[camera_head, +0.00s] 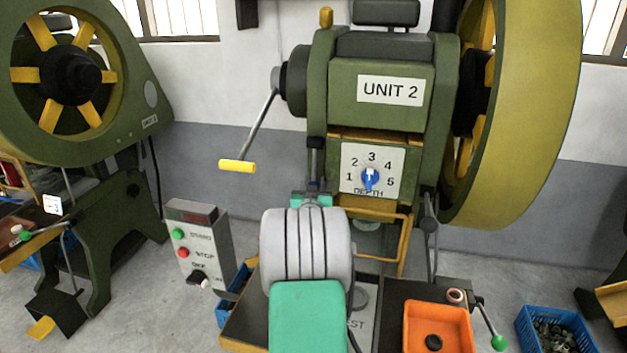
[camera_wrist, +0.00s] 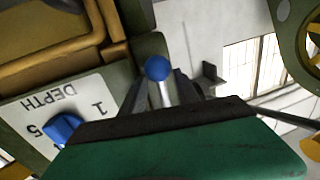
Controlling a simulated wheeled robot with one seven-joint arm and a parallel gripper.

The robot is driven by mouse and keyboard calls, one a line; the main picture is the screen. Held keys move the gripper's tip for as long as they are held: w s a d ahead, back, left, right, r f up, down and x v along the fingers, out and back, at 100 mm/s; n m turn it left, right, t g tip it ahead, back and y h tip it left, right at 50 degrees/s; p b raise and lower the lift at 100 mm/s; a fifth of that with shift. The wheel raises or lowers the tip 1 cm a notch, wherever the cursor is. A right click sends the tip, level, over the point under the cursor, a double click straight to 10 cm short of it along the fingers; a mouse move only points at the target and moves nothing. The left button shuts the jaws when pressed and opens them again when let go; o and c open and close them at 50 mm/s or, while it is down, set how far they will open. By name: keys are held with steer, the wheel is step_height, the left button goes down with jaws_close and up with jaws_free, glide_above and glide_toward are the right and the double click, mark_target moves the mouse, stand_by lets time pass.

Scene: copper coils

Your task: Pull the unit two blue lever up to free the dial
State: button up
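The unit two press (camera_head: 390,90) carries a white depth plate (camera_head: 353,182) with a blue dial (camera_head: 370,178), its pointer hanging down. The dial also shows in the wrist view (camera_wrist: 62,129), left of my gripper. The blue lever has a round blue knob (camera_wrist: 158,68) on a silver rod. In the wrist view the knob stands just beyond my gripper (camera_wrist: 160,90), with the rod between the two dark fingers. The fingers look apart, with a gap beside the rod. In the head view my gripper (camera_head: 313,195) is left of the dial, and my arm hides much of the lever.
A crank with a yellow handle (camera_head: 237,166) sticks out left of the press. A control box (camera_head: 200,245) stands at lower left. A yellow guard frame (camera_head: 400,240) is below the dial. An orange tray (camera_head: 410,340) and a green-knobbed lever (camera_head: 498,342) are at lower right.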

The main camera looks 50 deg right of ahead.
steer(key=shift+w+d, duration=0.15)
steer(key=shift+d, duration=0.1)
steer(key=shift+c, duration=0.4)
jaws_close()
stand_by(0.9)
